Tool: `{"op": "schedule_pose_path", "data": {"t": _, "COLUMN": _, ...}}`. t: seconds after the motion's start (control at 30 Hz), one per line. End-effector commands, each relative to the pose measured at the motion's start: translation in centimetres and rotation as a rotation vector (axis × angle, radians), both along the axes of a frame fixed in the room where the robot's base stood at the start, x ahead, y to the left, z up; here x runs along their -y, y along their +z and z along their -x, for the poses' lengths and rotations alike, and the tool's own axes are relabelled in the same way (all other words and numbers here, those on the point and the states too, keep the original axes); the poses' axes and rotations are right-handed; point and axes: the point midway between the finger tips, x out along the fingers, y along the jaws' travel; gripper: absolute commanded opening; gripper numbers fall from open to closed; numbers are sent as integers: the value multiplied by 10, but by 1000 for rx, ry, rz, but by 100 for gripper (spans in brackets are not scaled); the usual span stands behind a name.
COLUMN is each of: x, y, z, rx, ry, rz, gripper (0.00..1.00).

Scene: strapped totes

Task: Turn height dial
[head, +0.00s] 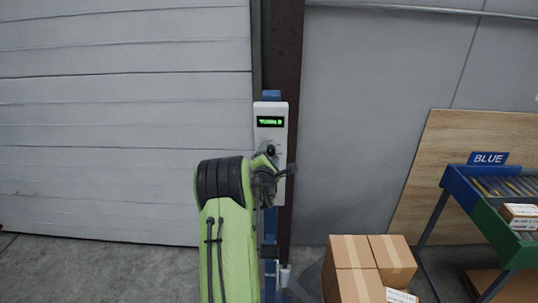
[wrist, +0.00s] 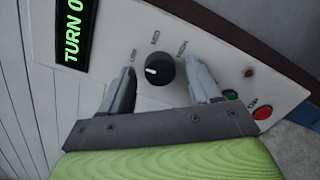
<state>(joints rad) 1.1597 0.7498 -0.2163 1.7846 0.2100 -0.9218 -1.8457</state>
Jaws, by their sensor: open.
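The height dial (wrist: 159,70) is a round black knob with a white pointer mark on a light control panel (wrist: 215,45). In the head view the dial (head: 270,151) shows on the upright panel (head: 272,108), below a green-lit display (head: 270,121). My gripper (wrist: 160,85) is open in the wrist view, one finger on each side of the dial, with visible gaps to it. In the head view my gripper (head: 272,172) is at the panel just below the dial, partly hidden by my arm.
A green button (wrist: 230,95) and a red button (wrist: 263,112) sit right of the dial, close to the right finger. The panel is on a blue post beside a brown column (head: 287,60). Cardboard boxes (head: 352,252) and a roller conveyor (head: 450,182) stand at the right.

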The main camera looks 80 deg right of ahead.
Motion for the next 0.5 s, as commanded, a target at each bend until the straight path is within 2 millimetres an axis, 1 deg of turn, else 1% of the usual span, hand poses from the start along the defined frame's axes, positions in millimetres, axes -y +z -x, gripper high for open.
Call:
{"op": "schedule_pose_path", "data": {"t": 0.03, "x": 0, "y": 0, "z": 0, "rx": 0, "ry": 0, "rz": 0, "gripper": 62}}
{"op": "schedule_pose_path", "data": {"t": 0.07, "x": 0, "y": 0, "z": 0, "rx": 0, "ry": 0, "rz": 0, "gripper": 58}}
{"op": "schedule_pose_path", "data": {"t": 0.1, "x": 0, "y": 0, "z": 0, "rx": 0, "ry": 0, "rz": 0, "gripper": 52}}
{"op": "schedule_pose_path", "data": {"t": 0.4, "x": 0, "y": 0, "z": 0, "rx": 0, "ry": 0, "rz": 0, "gripper": 6}}
{"op": "schedule_pose_path", "data": {"t": 0.5, "x": -1, "y": 0, "z": 0, "rx": 2, "ry": 0, "rz": 0, "gripper": 6}}
